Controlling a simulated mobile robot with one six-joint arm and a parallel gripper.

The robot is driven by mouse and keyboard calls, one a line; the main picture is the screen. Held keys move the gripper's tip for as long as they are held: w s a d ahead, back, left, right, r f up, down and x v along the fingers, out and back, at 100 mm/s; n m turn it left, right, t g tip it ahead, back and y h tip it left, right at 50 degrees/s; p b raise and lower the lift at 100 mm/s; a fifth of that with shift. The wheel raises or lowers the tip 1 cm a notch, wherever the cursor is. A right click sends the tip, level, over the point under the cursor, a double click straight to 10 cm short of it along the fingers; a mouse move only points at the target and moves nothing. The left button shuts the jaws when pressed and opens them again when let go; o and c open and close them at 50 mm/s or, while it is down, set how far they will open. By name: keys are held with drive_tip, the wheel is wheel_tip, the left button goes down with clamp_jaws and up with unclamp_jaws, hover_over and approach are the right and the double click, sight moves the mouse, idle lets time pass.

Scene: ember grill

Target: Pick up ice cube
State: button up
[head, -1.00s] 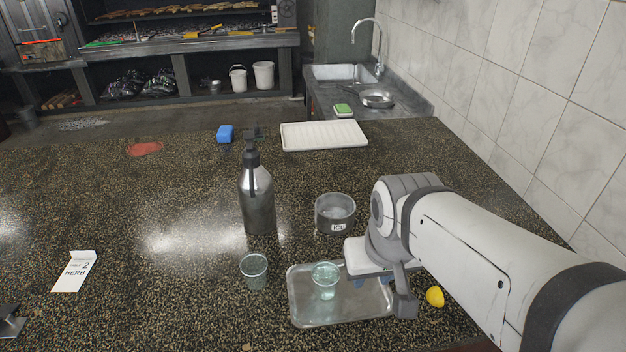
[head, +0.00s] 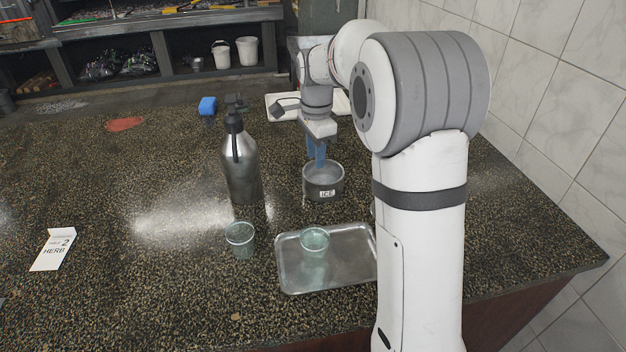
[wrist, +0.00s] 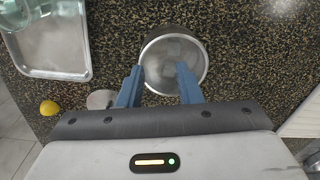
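The grey metal bowl labelled ICE (head: 323,190) stands on the speckled counter behind the tray. In the wrist view the bowl (wrist: 204,48) shows from above, with pale, translucent ice (wrist: 172,62) inside; single cubes are hard to make out. My gripper (head: 317,162) points down at the bowl with its blue fingers at or just above the rim. In the wrist view my gripper (wrist: 159,68) is open, its fingertips apart over the near part of the bowl opening. I see nothing held between them. The exact fingertip height is unclear.
A metal tray (head: 345,275) holds a clear cup (head: 314,243); another cup (head: 240,238) stands left of it. A tall metal bottle (head: 240,170) stands close left of the bowl. A lemon (wrist: 49,108) and a pale round item (wrist: 101,99) lie nearby. The left counter is mostly clear.

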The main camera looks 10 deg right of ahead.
sight(315, 180)
drive_tip(key=shift+m, duration=0.9)
drive_tip(key=w+f, duration=0.2)
drive_tip(key=w, duration=0.1)
drive_tip(key=shift+a+f, duration=0.15)
drive_tip(key=shift+f, duration=0.15)
drive_tip(key=f, duration=0.7)
drive_tip(key=shift+s+d+f, duration=0.1)
drive_tip(key=shift+d+f, duration=0.1)
drive_tip(key=shift+d, duration=0.15)
drive_tip(key=shift+c, duration=0.3)
clamp_jaws()
